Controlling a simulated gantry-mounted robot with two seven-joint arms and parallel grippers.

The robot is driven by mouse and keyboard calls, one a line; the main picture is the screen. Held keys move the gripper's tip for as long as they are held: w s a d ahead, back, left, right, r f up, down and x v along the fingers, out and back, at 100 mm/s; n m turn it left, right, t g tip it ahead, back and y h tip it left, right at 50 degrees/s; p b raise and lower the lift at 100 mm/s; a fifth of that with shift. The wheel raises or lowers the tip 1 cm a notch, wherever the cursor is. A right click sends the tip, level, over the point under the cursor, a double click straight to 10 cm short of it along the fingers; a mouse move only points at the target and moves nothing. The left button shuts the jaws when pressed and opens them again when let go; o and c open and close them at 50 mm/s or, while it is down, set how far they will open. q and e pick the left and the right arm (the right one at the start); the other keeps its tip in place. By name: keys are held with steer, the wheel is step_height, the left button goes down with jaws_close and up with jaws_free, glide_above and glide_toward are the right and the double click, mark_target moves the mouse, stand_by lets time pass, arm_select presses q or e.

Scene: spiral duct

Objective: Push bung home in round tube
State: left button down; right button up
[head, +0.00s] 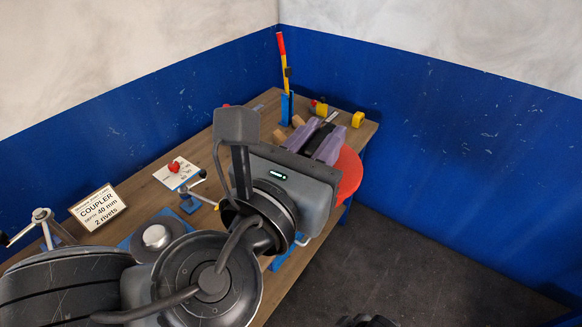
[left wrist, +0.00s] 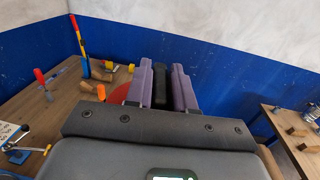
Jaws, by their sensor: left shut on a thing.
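My left gripper (head: 326,136), with purple fingers, is over the far right end of the bench. It is shut on a dark, narrow piece, which shows between the purple fingers in the left wrist view (left wrist: 160,86). I cannot tell whether this piece is the bung. A large red round surface (head: 349,172) lies below and beside the gripper at the bench edge, partly hidden by it. I cannot make out the round tube or the bung for certain. My right gripper is not in view.
The wooden bench (head: 140,205) holds a COUPLER card (head: 98,207), a white card with a red knob (head: 174,170), a tall red-and-yellow stick (head: 284,65) and a yellow block (head: 358,119). Blue walls stand close behind. A second table (left wrist: 290,130) is at the right in the wrist view.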

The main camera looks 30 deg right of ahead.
arm_select(q)
steer(key=shift+g, duration=0.3)
steer(key=r, duration=0.2)
steer(key=a+r+p, duration=0.1)
steer(key=r, duration=0.2)
steer(key=a+r+p, duration=0.1)
steer(key=r, duration=0.2)
steer(key=shift+s+r, duration=0.15)
steer(key=shift+s, duration=0.05)
steer(key=w+a+r+n+t+y+p, duration=0.1)
steer(key=w+a+r+t+p, duration=0.2)
steer(key=a, duration=0.4)
steer(key=w+a+r+n+t+y+p, duration=0.1)
steer(key=w+a+r+p, duration=0.1)
steer(key=w+a+r, duration=0.35)
steer(key=w+a+f+n+t+y+p, duration=0.25)
steer(key=w+a, duration=0.25)
steer(key=a, duration=0.5)
steer(key=w+a+f+n+t+y+p, duration=0.1)
steer(key=w+a+f+n+y+p, duration=0.3)
steer(key=a, duration=0.5)
steer(key=a+f+n+t+y+p, duration=0.2)
steer(key=a+f+y+p, duration=0.3)
steer(key=a+f, duration=1.15)
steer(key=s+a+f+p, duration=0.1)
steer(key=s+f+p, duration=0.1)
steer(key=s+f, duration=0.3)
steer(key=shift+a+f, duration=0.3)
steer(key=shift+f, duration=2.05)
